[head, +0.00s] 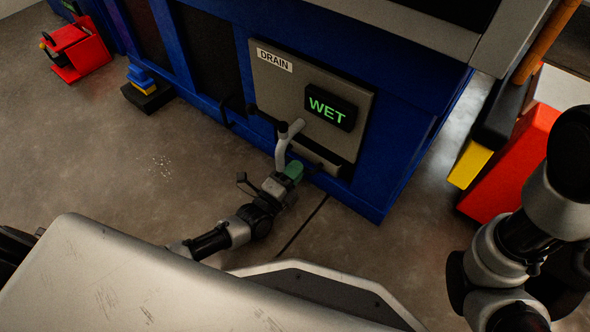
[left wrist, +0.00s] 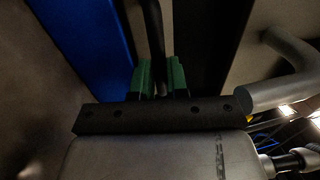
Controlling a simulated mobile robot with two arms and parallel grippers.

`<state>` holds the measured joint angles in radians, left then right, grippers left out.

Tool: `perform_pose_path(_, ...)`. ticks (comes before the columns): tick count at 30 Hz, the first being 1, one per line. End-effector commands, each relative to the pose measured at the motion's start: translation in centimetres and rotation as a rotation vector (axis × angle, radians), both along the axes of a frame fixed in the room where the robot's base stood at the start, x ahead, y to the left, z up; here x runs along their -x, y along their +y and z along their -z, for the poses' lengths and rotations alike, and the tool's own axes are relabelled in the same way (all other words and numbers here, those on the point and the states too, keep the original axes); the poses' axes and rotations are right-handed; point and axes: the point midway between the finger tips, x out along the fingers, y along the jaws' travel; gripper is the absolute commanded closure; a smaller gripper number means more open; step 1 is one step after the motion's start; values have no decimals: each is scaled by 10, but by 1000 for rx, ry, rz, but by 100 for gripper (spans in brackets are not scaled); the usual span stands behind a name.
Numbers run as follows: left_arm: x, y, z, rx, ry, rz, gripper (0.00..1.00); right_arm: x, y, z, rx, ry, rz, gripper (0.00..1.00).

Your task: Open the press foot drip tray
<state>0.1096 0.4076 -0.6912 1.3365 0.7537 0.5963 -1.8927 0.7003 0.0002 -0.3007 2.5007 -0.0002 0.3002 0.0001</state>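The press foot drip tray is not clearly made out; the foot of the blue press (head: 372,203) is partly behind my left gripper. A dark handle bar (head: 314,169) shows low on the press beside the gripper. My left gripper (head: 293,170) has green fingertips and is low at the press front. In the left wrist view a dark bar (left wrist: 154,40) runs down between the two green fingers (left wrist: 161,80), which stand close together on either side of it. They look shut on it, though the contact is in shadow. My right gripper is out of view.
A grey DRAIN panel (head: 285,88) with a lit WET sign (head: 330,107) is above my gripper. A grey bent pipe (head: 283,146) rises right beside the gripper; it also shows in the left wrist view (left wrist: 275,88). An orange-red block (head: 512,168) stands right.

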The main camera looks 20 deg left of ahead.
Motion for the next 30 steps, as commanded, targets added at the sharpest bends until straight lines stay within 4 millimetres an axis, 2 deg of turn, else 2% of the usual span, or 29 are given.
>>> perform_pose_path(9,1,1,0,0,1,0,100,0,0,-1,0,0,0,57)
perform_pose_path(14,14,5,-3,-1,5,-1,100,0,0,-15,0,1,0,57)
perform_pose_path(17,32,11,-5,-1,8,-2,100,0,0,-31,0,1,0,57)
perform_pose_path(24,89,32,-5,-1,9,-2,100,0,0,-68,0,0,1,57)
perform_pose_path(30,127,46,-3,0,6,-2,100,0,0,-85,0,0,1,57)
